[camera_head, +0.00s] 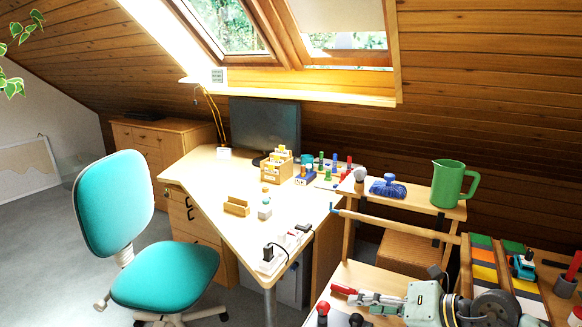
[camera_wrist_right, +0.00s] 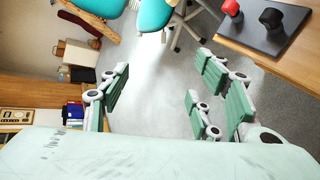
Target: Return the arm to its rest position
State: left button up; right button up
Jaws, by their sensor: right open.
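My right gripper (camera_wrist_right: 164,95) shows in the right wrist view. Its green-padded fingers stand wide apart, with nothing between them and grey floor behind. It is near the wooden bench edge (camera_wrist_right: 262,62), which runs along the right of that view. I cannot make out the right gripper in the head view. My left gripper shows in neither view.
The bench holds a mint-green machine (camera_head: 424,301), a green jug (camera_head: 452,184) and a blue object (camera_head: 388,187). A black mat (camera_wrist_right: 268,32) carries red and black knobbed pieces. A teal chair (camera_head: 166,276) stands by the desk (camera_head: 205,168). Floor at left is clear.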

jog(key=s+a+r+m+t+y, duration=0.2)
jog(key=a+r+m+t+y, duration=0.4)
jog(key=r, duration=0.4)
jog(key=d+f+m+t+h, duration=0.3)
jog(key=d+m+h, duration=0.2)
jog(key=m+h, duration=0.3)
jog(key=d+f+m+t+h, duration=0.25)
jog(key=d+m+h, duration=0.3)
jog(key=m, duration=0.45)
jog(key=s+d+f+m+g+h, duration=0.3)
jog(key=s+f+m+g+h, duration=0.25)
jog(key=f, duration=0.45)
jog(key=s+a+f+m+g+y, duration=0.1)
jog(key=s+f+g, duration=0.2)
jog(key=s+f, duration=0.35)
jog(key=s+a+f+g+y, duration=0.1)
jog(key=s+a+f+g, duration=0.2)
jog(key=s, duration=0.6)
jog(key=s+f+m+g+y, duration=0.1)
jog(key=s+f+g+y, duration=0.1)
jog(key=s+f+g, duration=0.45)
notch_tip(320, 180, down, 22)
jog(key=s+t+p, duration=0.1)
jog(key=s+t, duration=0.1)
jog(key=s+d+f+g, duration=0.1)
jog(key=s+d+f, duration=0.2)
jog(key=s+f, duration=1.3)
jog(key=shift+s+f+g+h+p, duration=0.35)
jog(key=shift+s+h+p, duration=0.1)
jog(key=shift+s, duration=0.3)
